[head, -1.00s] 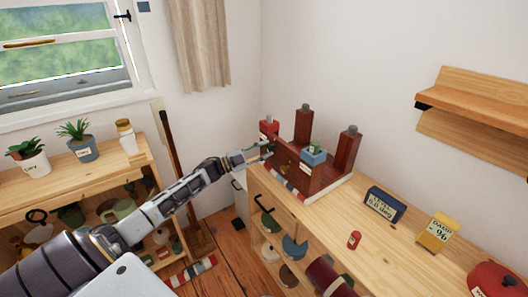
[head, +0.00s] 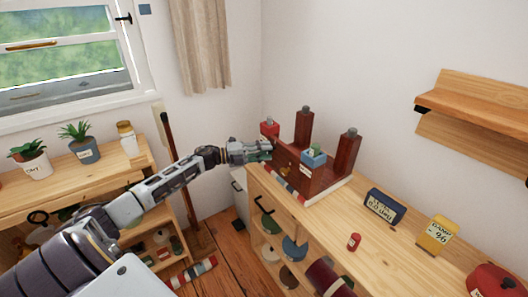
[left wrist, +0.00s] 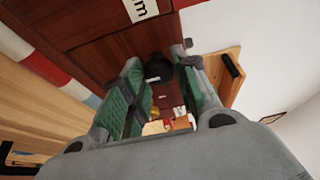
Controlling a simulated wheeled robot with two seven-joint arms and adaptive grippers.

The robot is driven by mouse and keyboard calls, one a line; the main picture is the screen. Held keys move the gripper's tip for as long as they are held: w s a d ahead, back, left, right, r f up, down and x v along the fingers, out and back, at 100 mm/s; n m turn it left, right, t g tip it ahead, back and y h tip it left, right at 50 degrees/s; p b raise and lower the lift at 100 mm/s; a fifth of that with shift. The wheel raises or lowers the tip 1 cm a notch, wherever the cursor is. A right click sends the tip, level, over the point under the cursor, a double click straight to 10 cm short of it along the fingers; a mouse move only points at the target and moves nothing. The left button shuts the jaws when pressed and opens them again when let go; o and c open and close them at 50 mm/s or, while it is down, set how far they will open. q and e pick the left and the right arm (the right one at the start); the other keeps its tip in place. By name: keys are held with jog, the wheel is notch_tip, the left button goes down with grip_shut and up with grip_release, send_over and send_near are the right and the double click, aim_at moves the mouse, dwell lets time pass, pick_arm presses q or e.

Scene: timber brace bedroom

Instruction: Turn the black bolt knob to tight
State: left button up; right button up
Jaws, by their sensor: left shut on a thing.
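The dark red timber brace (head: 322,177) stands at the far end of the wooden bench, with upright posts and a white label on its front. My left gripper (head: 268,150) reaches its left end. In the left wrist view the black bolt knob (left wrist: 159,69) sits between the green-padded fingers of my left gripper (left wrist: 158,84), against the dark red timber. The gripper is shut on the knob. In the head view the knob is hidden by the gripper. My right gripper is not in view.
A blue block (head: 314,157) and a red block (head: 270,130) are at the brace. A dark blue display box (head: 384,205), a yellow box (head: 435,236), a small red bottle (head: 354,241) and a red pot (head: 493,280) stand on the bench. A wooden shelf (head: 480,105) juts from the wall.

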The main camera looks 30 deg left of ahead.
pick_arm(q)
jog(key=o, duration=1)
jog(key=v, duration=1.2)
dwell(0.7)
dwell(0.8)
